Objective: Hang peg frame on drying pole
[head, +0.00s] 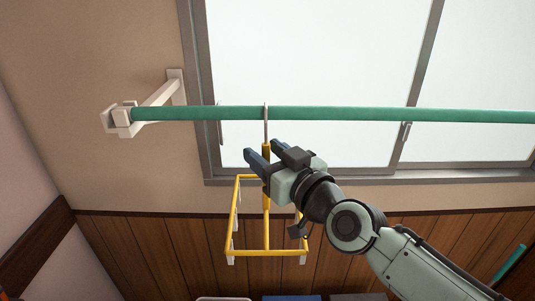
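The yellow peg frame (267,251) hangs upright below the green drying pole (340,114), left of the picture's middle. Its thin metal hook (266,128) reaches up to the pole and crosses it, with its top at the pole's upper edge. The hook's far side is hidden. My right gripper (264,150) is at the frame's yellow stem, just below the hook. Its dark fingers stand apart on either side of the stem, with some gap showing. The gripper covers part of the frame's right side. My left gripper is out of view.
A white wall bracket (152,100) holds the pole's left end. A window (320,60) with grey frame and a latch is behind the pole. Wood panelling (170,250) covers the lower wall. The pole is bare on both sides of the hook.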

